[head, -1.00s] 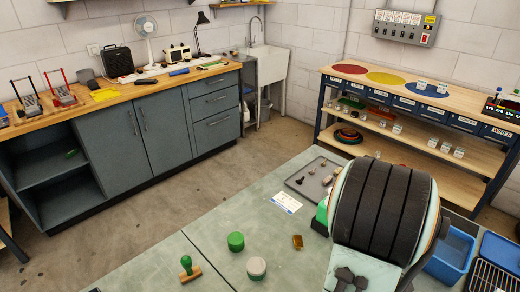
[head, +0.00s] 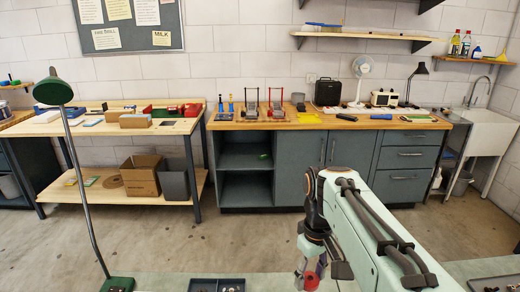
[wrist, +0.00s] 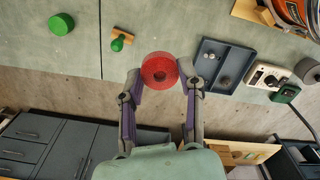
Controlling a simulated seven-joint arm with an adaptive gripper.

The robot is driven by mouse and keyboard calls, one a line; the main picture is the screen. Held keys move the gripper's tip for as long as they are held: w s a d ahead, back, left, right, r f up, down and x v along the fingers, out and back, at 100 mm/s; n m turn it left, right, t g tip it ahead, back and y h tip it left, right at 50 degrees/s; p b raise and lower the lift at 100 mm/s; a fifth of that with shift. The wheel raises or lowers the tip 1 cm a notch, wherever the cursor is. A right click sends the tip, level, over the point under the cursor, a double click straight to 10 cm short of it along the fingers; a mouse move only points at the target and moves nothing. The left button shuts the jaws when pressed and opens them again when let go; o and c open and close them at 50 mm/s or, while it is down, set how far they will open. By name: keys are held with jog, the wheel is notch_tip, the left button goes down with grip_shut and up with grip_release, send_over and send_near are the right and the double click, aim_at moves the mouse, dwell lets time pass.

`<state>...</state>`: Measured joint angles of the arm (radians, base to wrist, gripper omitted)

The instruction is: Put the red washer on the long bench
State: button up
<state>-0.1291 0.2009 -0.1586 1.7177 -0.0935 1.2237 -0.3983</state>
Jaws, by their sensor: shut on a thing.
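My gripper (wrist: 161,82) is shut on the red washer (wrist: 160,70), a thick ring with a small dark hole, held between its fingertips. In the head view my gripper (head: 311,264) hangs low, and the red washer (head: 311,281) shows at the bottom edge, partly hidden by the fingers. A long wood-topped bench (head: 280,124) with grey-green cabinets stands against the back wall, beyond and above the gripper in the picture. The washer is apart from it, with floor between.
A green lamp (head: 86,165) stands at left. Below the gripper are a tray (wrist: 222,64) and a stamp (wrist: 121,39).

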jog(key=m, duration=0.1)
jog(key=s+m, duration=0.1)
jog(key=m, duration=0.1)
jog(key=shift+d+r, duration=0.1)
jog(key=shift+r, duration=0.3)
jog(key=shift+s+m, duration=0.45)
jog(key=shift+m, duration=0.65)
jog(key=shift+w, duration=0.15)
